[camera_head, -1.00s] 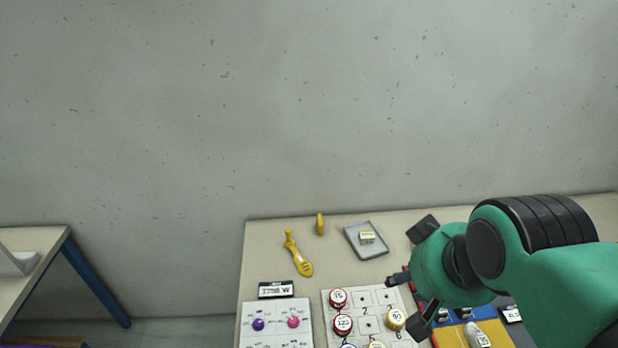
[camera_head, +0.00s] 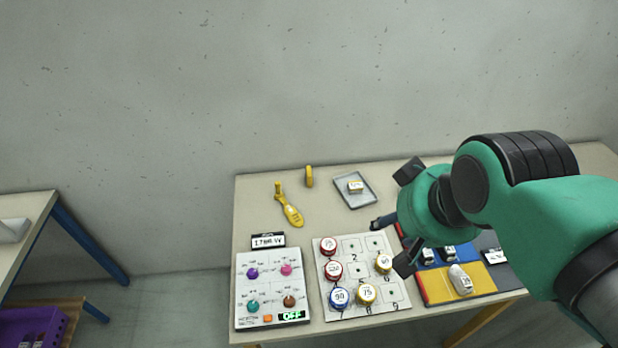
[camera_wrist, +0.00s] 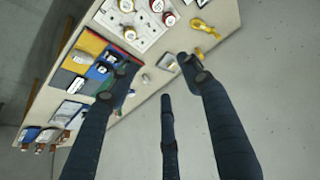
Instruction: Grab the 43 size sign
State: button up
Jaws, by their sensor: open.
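A small white and yellow block (camera_head: 355,187) lies on a grey tray (camera_head: 341,181) at the back of the table. It may be a size sign, but its marking is too small to read. I cannot make out a 43 on any sign. My gripper (camera_head: 392,218) is open and empty, in front and to the right of the tray in the head view. In the wrist view its spread dark fingers (camera_wrist: 158,76) point toward the table edge, and the tray area (camera_wrist: 168,62) shows between them.
A yellow tool (camera_head: 291,213) and a yellow ring-like piece (camera_head: 309,176) lie left of the tray. A knob panel (camera_head: 272,315), a board with round numbered pieces (camera_head: 352,270) and a coloured board (camera_head: 435,288) line the front. A second table (camera_head: 25,208) stands left.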

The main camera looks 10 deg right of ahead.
jog(key=shift+w+r, duration=0.1)
jog(key=w+a+r+g+p, duration=0.1)
jog(key=w+r, duration=0.1)
jog(key=w, duration=0.6)
jog(key=w+r+p, duration=0.1)
jog(key=w+r, duration=0.1)
jog(key=w, duration=0.6)
jog(key=g+p, duration=0.5)
jog(key=p, duration=0.2)
send_over(310, 171)
notch_tip(310, 171, down, 35)
jog(key=shift+w+f, duration=0.1)
jog(key=shift+f, duration=0.05)
jog(key=shift+f, duration=4.3)
